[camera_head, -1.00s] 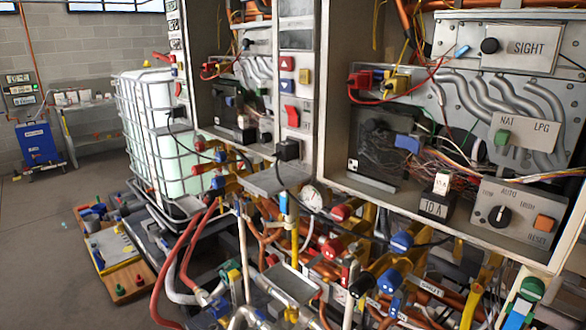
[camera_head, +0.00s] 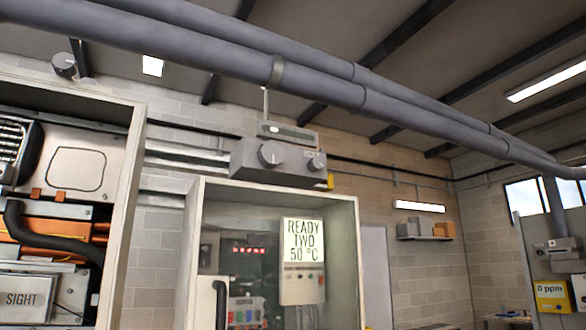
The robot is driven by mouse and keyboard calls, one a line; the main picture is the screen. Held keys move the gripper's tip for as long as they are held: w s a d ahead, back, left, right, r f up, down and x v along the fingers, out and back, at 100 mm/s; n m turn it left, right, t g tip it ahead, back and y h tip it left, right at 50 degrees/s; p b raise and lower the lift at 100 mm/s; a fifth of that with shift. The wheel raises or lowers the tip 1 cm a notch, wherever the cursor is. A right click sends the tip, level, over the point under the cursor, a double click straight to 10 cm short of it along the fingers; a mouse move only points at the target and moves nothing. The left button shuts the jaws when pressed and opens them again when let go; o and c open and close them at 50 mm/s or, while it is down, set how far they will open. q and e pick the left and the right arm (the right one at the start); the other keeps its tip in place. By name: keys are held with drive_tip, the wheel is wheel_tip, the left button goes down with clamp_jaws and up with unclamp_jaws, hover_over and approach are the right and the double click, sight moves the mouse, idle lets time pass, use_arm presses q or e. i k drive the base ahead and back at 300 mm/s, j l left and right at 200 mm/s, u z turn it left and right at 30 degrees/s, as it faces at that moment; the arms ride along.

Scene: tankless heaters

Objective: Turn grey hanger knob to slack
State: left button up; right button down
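A grey box (camera_head: 243,168) is mounted high, above a glass-fronted cabinet. It carries a large grey knob (camera_head: 270,153) and a smaller grey knob (camera_head: 315,163) with a small label whose words I cannot read. Another round grey knob (camera_head: 64,65) sits at the upper left, by a dark strut under the pipes. A clamp (camera_head: 277,74) wraps the lower overhead pipe, and a thin rod drops from it towards the box. I cannot tell which knob is the hanger knob. Neither of my grippers is in view.
Two thick grey pipes (camera_head: 420,112) cross overhead. The cabinet (camera_head: 348,250) below the box shows a panel (camera_head: 303,242) reading READY TWO 50 °C. An open heater casing (camera_head: 138,150) stands at the left. A yellow meter (camera_head: 553,297) reads 0 ppm at the right.

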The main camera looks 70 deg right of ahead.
sight(316, 164)
drive_tip(key=z, duration=2.05)
